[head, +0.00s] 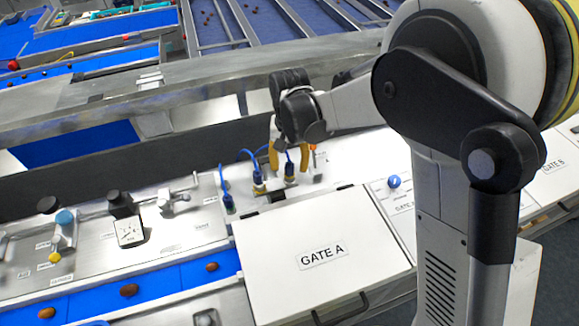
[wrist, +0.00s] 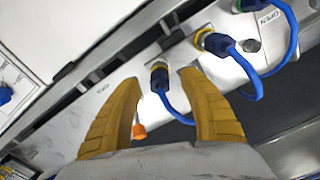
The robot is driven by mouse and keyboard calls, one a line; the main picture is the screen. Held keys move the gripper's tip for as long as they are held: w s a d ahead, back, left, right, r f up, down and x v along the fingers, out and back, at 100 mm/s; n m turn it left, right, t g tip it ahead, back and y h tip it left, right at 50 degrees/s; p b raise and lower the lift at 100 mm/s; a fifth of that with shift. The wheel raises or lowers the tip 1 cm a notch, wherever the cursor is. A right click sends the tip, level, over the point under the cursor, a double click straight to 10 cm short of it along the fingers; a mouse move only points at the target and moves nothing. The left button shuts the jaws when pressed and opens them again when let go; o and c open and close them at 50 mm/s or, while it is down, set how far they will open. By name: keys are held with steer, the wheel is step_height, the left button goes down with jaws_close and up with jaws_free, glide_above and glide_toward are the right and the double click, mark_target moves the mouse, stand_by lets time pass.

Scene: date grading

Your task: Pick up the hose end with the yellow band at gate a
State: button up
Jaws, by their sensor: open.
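Blue hose ends sit on the white panel behind the white GATE A box (head: 300,262). In the wrist view one blue hose end (wrist: 160,80) with a yellowish band at its tip lies between my fingertips. Its blue hose curves behind the right finger. A second blue hose end (wrist: 218,43) with a clear yellow band is at a fitting up and to the right, outside my fingers. My gripper (head: 288,168) is open, its two yellow fingers either side of the nearer hose end. I cannot tell whether they touch it.
An orange-tipped part (wrist: 138,131) shows beside the left finger. Another blue hose end (head: 228,203) is left of my gripper. A metal rail (head: 210,80) runs behind.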

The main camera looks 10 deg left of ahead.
steer(key=shift+w+f, duration=0.1)
steer(key=shift+f, duration=0.4)
steer(key=shift+r, duration=0.1)
steer(key=shift+c, duration=0.9)
jaws_close()
